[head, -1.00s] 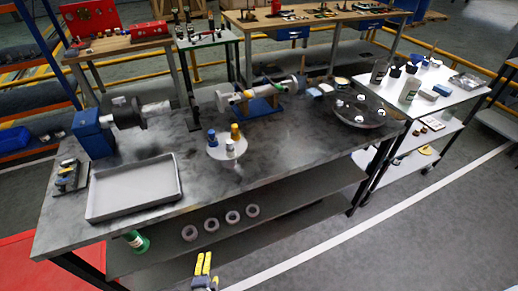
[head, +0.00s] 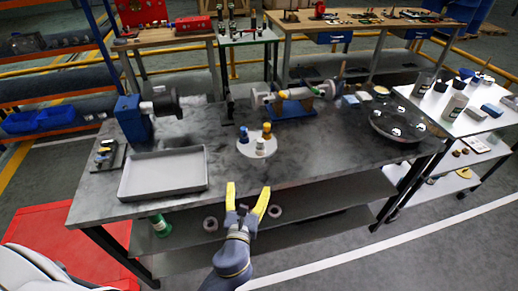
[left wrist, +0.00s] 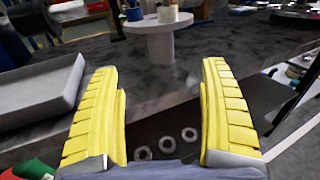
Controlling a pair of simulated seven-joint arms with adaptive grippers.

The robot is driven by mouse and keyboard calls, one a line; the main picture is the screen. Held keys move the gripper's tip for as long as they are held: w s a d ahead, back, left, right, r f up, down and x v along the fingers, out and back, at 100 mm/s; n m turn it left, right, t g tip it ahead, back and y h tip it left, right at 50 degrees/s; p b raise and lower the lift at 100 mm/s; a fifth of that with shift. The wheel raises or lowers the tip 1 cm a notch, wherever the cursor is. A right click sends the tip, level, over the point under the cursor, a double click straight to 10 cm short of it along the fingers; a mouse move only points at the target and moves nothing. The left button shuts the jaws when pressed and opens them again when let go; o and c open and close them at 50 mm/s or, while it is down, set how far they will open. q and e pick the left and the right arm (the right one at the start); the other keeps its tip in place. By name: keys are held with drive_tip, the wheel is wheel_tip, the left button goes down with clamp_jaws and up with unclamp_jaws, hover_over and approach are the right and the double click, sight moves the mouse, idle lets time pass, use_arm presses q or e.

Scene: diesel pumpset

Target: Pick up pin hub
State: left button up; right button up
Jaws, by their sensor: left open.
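My left gripper (head: 247,195) is open and empty, with yellow fingers spread. In the head view it appears over the workbench's front edge, below a small round white stand (head: 256,149). In the left wrist view the stand (left wrist: 152,47) is ahead, between and beyond the open fingers (left wrist: 158,75), touching neither. No part is clearly identifiable as the pin hub; I cannot tell whether it is one of these pieces. My right gripper is not in view.
A grey tray (head: 163,190) lies on the left of the workbench (head: 215,187). A blue fixture (head: 133,120) stands behind it, a blue-cradled cylinder (head: 292,103) at the back, and a dark disc (head: 398,137) at right. Several rings lie on the lower shelf (head: 320,196).

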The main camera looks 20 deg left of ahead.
sight(257, 152)
use_arm(q)
drive_tip(key=w, duration=0.5)
drive_tip(key=w+a, duration=0.1)
drive_tip(key=w, duration=0.5)
drive_tip(key=w+a, duration=0.1)
drive_tip(key=w, duration=0.5)
drive_tip(key=shift+a+f, duration=0.1)
drive_tip(key=shift+a, duration=0.1)
drive_tip(key=shift+s, duration=0.1)
drive_tip(key=c, duration=1.7)
drive_tip(key=shift+r, duration=0.25)
